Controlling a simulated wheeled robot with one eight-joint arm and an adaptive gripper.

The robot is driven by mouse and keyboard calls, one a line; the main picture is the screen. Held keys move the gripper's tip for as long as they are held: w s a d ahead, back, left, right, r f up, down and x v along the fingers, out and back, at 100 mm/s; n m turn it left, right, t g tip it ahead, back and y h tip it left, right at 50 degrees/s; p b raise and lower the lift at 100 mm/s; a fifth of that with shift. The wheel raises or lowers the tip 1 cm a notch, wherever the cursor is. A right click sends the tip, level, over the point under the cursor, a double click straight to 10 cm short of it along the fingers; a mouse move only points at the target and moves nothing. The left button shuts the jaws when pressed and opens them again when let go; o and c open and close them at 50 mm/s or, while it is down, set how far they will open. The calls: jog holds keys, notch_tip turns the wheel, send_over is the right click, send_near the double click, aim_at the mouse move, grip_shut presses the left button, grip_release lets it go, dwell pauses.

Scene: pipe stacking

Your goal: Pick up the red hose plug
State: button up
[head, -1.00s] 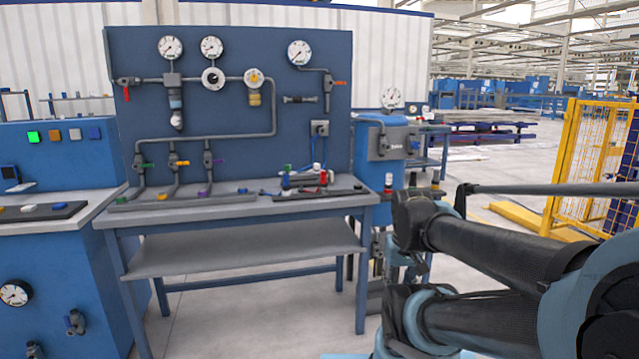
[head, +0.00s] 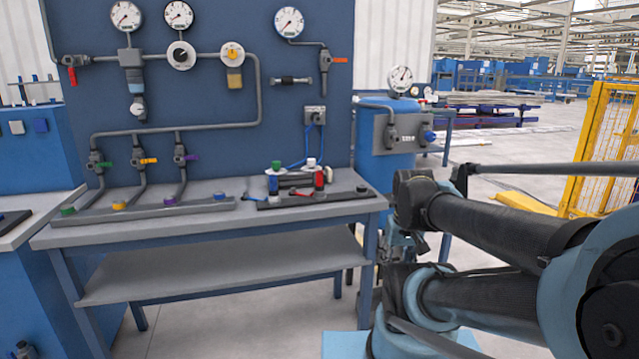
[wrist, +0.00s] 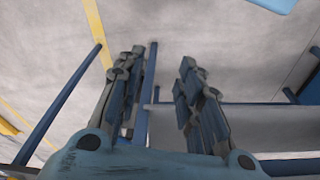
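Small red pieces (head: 319,180) show among fittings on the black board (head: 345,191) at the right end of the workbench (head: 160,228) in the head view. They are too small to tell which one is the red hose plug. My gripper (wrist: 159,75) shows in the wrist view with its two jointed fingers apart and nothing between them. It faces bare floor and blue frame legs, away from the red pieces. The wrist view shows no plug.
Blue hoses (head: 296,160) hang near the board. A pipe panel with gauges (head: 290,22) rises behind the bench. A lower shelf (head: 210,262) spans beneath. A blue tank unit (head: 385,150) stands right of the bench, and a yellow fence (head: 600,140) farther right.

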jog(key=shift+o, duration=0.3)
jog(key=shift+w, duration=0.1)
jog(key=shift+o, duration=1.1)
jog(key=shift+s+r, duration=0.2)
notch_tip(320, 180, up, 30)
jog(key=n+g, duration=0.2)
jog(key=n, duration=1.6)
send_over(320, 172)
jog(key=f, duration=1.1)
jog(key=shift+w+d+f, duration=0.2)
jog(key=shift+f, duration=0.05)
jog(key=shift+a+f, duration=0.15)
jog(key=shift+f, duration=1.2)
jog(key=shift+a+f, duration=0.15)
jog(key=shift+f, duration=1.2)
